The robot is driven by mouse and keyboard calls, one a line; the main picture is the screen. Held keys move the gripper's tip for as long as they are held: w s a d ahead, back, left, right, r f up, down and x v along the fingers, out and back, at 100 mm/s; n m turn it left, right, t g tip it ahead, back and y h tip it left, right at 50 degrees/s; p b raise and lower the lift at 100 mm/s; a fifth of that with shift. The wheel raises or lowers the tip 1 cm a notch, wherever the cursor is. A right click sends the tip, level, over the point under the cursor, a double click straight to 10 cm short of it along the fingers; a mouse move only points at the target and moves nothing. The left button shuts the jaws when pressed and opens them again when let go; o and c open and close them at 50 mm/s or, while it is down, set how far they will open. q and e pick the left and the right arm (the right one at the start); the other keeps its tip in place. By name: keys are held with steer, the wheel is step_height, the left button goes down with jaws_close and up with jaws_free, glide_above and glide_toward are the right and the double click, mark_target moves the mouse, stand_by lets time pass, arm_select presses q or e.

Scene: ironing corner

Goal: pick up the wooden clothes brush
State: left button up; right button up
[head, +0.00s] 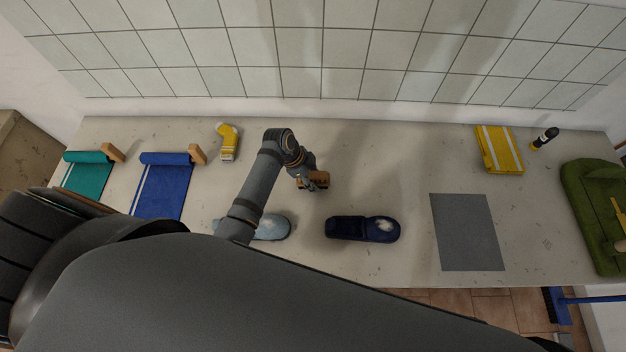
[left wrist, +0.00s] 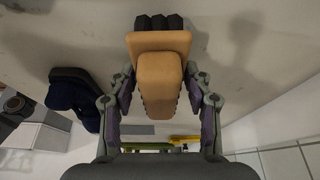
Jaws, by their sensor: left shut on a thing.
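The wooden clothes brush (left wrist: 158,80) shows in the left wrist view as a tan wooden body with dark blocks at its far end. It lies between the two fingers of my left gripper (left wrist: 160,102), which is shut on it. In the head view my left gripper (head: 308,176) is over the middle of the table, with the brown brush (head: 319,180) at its tip. The gripper and arm partly hide the brush there. I cannot tell clearly how far it is above the table. My right gripper is not in view.
A dark blue slipper-like thing (head: 362,228) and a light blue one (head: 272,227) lie near the front edge. A yellow bottle (head: 228,142), blue cloth (head: 162,188) and teal cloth (head: 88,176) are left. A grey mat (head: 467,232), yellow cloth (head: 499,150) and green thing (head: 592,215) are right.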

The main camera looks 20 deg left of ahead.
arm_select(q)
steer(key=a+r, duration=0.1)
steer(key=r, duration=0.1)
steer(key=s+a+r+b, duration=0.1)
steer(key=r, duration=0.1)
steer(key=s+a+r, duration=0.1)
steer(key=a+r, duration=0.1)
steer(key=shift+s+a+r, duration=0.1)
steer(key=shift+r, duration=0.05)
steer(key=s+a+r+b, duration=0.1)
steer(key=s+a+r, duration=0.3)
steer(key=a, duration=0.4)
steer(key=shift+s+r, duration=0.35)
steer(key=shift+r, duration=0.1)
